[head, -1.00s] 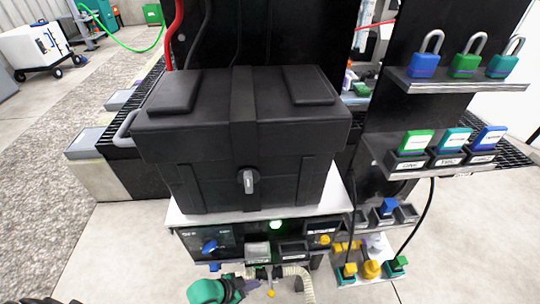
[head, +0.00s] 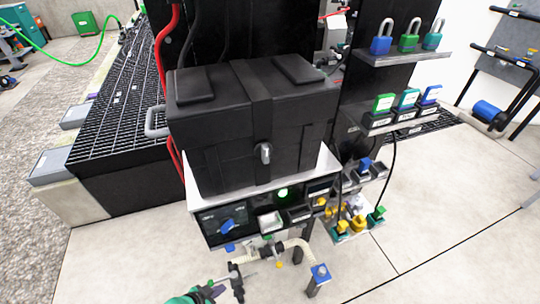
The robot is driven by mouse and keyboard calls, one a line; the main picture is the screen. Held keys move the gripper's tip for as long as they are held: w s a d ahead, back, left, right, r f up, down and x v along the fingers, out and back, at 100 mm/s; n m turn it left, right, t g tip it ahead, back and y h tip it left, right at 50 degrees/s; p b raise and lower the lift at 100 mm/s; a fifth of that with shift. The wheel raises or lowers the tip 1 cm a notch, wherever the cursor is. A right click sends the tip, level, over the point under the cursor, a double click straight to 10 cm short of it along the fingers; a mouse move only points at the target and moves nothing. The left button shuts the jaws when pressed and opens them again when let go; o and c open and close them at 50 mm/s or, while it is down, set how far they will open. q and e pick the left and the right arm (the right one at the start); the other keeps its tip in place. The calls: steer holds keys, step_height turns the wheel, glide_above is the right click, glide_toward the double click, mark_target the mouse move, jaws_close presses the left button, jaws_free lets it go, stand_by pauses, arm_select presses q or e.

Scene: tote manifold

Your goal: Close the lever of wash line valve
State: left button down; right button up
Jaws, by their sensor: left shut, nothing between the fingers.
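Small fittings and a pale hose (head: 298,246) show under the front panel of the stand, at the lower middle of the head view. A yellow-tipped piece (head: 279,264) hangs there, and a blue-topped fitting (head: 320,271) stands on a short post to the right. I cannot tell which of these is the wash line valve, or how its lever stands. My left gripper (head: 238,280), with a green wrist part behind it, is at the bottom edge, just below and left of the hose. It is shut and holds nothing. My right gripper is not in view.
A black case (head: 245,125) sits on the stand above a panel with a blue knob (head: 228,226) and a lit green button (head: 283,194). Shelves with padlocks (head: 409,37) and coloured blocks are at the right. Bare floor lies at the lower right.

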arm_select(q)
steer(key=s+a+f+n+g+y+p, duration=0.25)
steer(key=s+a+p, duration=0.25)
steer(key=s+a, duration=0.35)
steer(key=s+n+g+y+p, duration=0.2)
steer(key=s+n, duration=0.1)
steer(key=s, duration=1.1)
steer(key=shift+f+g+p, duration=0.25)
steer(key=shift+g+p, duration=0.1)
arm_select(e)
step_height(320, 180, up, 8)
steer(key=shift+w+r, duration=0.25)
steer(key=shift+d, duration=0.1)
